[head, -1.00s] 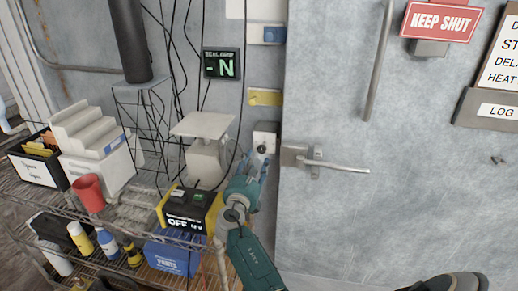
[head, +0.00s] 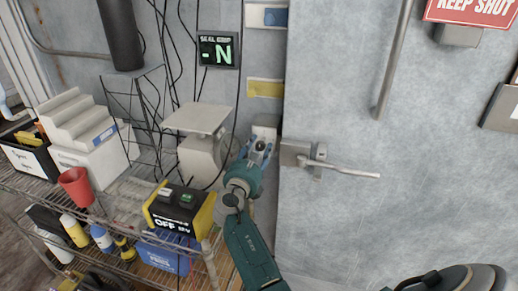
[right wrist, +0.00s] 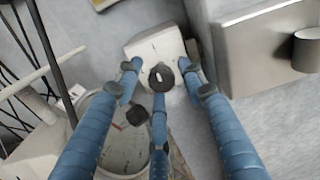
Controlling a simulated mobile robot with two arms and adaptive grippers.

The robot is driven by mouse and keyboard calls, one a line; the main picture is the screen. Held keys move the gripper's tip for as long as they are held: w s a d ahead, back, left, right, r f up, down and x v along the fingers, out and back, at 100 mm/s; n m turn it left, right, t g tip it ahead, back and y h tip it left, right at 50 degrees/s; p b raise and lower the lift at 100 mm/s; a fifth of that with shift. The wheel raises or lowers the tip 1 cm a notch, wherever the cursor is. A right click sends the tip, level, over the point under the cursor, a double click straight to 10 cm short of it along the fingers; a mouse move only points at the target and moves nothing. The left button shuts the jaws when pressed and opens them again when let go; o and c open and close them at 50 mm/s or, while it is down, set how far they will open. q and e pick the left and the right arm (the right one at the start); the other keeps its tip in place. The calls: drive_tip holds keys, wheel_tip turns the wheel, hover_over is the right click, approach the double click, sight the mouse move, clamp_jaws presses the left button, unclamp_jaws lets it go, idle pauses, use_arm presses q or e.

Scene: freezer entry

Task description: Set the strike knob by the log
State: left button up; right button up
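The strike knob (right wrist: 161,77) is a small dark round knob with a pale mark, on a white box (right wrist: 150,48) beside the door. In the head view the box (head: 266,124) is partly covered by my right gripper (head: 259,149), and the knob is hidden. In the right wrist view my right gripper (right wrist: 160,72) is open, with fingertips on both sides of the knob and a small gap visible. The log board (head: 501,106) shows only as a cut-off corner at the right edge, its writing out of view.
The door handle (head: 345,171) sticks out just right of the box. A seal grip display (head: 218,50) shows a green N. A yellow-black box (head: 180,207) reading OFF stands on the wire shelf, near a white scale (head: 200,120). Black cables hang behind.

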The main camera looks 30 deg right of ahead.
drive_tip(key=c, duration=0.8)
drive_tip(key=shift+d+r+m, duration=0.1)
drive_tip(key=shift+r+m, duration=0.05)
drive_tip(key=shift+m, duration=0.15)
drive_tip(key=shift+m+b, duration=0.3)
drive_tip(key=shift+b, duration=0.1)
drive_tip(key=m+b, duration=0.2)
drive_tip(key=m, duration=0.1)
drive_tip(key=shift+m, duration=0.4)
drive_tip(key=m+b, duration=0.3)
drive_tip(key=m, duration=0.1)
drive_tip(key=shift+b, duration=0.3)
drive_tip(key=m+b, duration=0.4)
drive_tip(key=m, duration=0.1)
drive_tip(key=shift+m, duration=0.3)
drive_tip(key=shift+d+m+b, duration=0.1)
drive_tip(key=shift+m+b, duration=1)
drive_tip(key=shift+m, duration=0.3)
drive_tip(key=shift+r, duration=0.1)
